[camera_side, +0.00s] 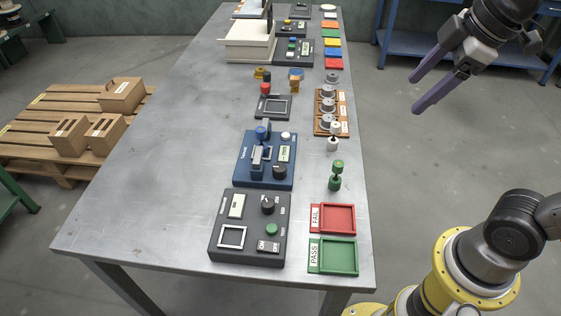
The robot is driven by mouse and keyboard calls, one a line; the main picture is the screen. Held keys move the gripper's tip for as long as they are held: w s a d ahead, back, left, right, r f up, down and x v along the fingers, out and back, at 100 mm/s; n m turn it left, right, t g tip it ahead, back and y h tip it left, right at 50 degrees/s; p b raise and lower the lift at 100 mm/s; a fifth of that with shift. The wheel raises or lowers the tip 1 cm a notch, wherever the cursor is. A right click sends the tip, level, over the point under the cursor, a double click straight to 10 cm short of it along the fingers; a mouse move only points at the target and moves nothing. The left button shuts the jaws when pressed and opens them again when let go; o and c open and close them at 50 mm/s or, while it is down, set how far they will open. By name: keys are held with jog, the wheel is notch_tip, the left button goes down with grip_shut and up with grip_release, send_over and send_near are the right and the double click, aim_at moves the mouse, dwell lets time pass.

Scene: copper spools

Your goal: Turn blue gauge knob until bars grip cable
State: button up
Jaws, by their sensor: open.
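The blue gauge (245,172) stands on the metal table, near the middle of its right half. Its blue knob (262,132) is at the back of the unit, in front of a dark frame. Grey upright bars (257,158) stand in front of the knob. I cannot make out a cable between the bars at this size. My gripper (415,95) is open and empty, with two purple fingers apart. It is up in the air right of the table, well away from the gauge.
A dark grey tester (215,243), a red FAIL tray (353,219) and a green PASS tray (353,257) lie in front. A green spool (336,175), a white spool (333,144) and a wooden rack (343,98) stand right of the gauge. The table's left side is bare.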

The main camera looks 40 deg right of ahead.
jog(key=w+a+n+g, duration=0.2)
jog(key=w+a+n, duration=0.25)
jog(key=w, duration=0.45)
jog(key=n+g, duration=0.3)
jog(key=n, duration=0.2)
send_over(280, 167)
notch_tip(280, 167, down, 12)
notch_tip(280, 167, down, 13)
jog(key=shift+f, duration=0.1)
grip_shut()
